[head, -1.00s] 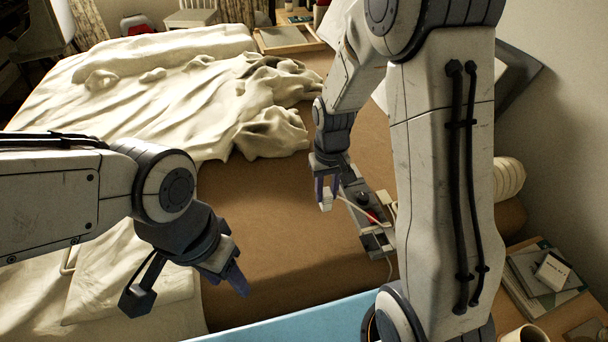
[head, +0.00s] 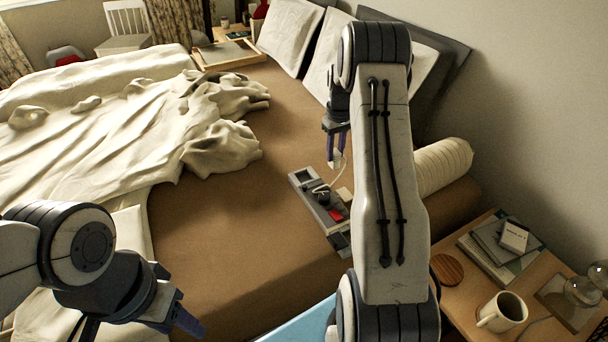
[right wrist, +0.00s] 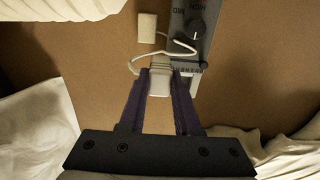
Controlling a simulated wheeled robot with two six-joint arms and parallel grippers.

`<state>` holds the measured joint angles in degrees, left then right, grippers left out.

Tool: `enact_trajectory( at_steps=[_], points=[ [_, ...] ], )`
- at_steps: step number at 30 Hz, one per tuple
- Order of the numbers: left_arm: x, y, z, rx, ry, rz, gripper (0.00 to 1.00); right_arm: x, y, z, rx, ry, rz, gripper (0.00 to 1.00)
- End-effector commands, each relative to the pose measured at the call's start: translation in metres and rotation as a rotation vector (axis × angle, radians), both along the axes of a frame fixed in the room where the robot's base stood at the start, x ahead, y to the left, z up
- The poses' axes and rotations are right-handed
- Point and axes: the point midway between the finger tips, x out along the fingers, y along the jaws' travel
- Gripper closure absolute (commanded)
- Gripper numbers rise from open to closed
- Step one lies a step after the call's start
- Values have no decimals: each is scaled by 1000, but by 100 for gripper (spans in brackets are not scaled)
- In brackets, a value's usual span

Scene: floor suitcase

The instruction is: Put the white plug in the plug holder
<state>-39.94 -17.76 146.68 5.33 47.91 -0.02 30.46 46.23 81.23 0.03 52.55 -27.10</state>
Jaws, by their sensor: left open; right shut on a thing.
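The white plug (head: 337,161) is in my right gripper (head: 337,150), above the brown bed. The right wrist view shows the plug (right wrist: 160,83) between the purple fingers, with a white cord looping from it. A long grey unit (head: 309,188) with a black knob and a red switch lies on the bed, below and nearer than the gripper in the head view. It also shows in the right wrist view (right wrist: 196,48), just right of the plug. I cannot tell which part is the plug holder. My left gripper (head: 182,322) is open and empty at the lower left.
A small white block (right wrist: 147,27) lies beside the grey unit. Rumpled cream bedding (head: 130,130) covers the bed's left. A white bolster (head: 443,165) is at the right. A bedside table (head: 470,285) holds a mug (head: 502,312) and books. The middle of the bed is clear.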

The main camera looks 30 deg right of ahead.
Motion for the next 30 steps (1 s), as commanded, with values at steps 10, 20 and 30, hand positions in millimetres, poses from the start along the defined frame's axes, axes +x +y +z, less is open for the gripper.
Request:
enact_trajectory(
  at_steps=[10,20,30],
  points=[
    [0,0,0,0,0,0,50,67,44,-48,0,0,6,100],
    [0,0,-1,0,0,0,50,87,56,-67,0,0,2,100],
    [0,0,-2,0,0,0,50,87,55,-101,0,-1,1,100]
  ],
)
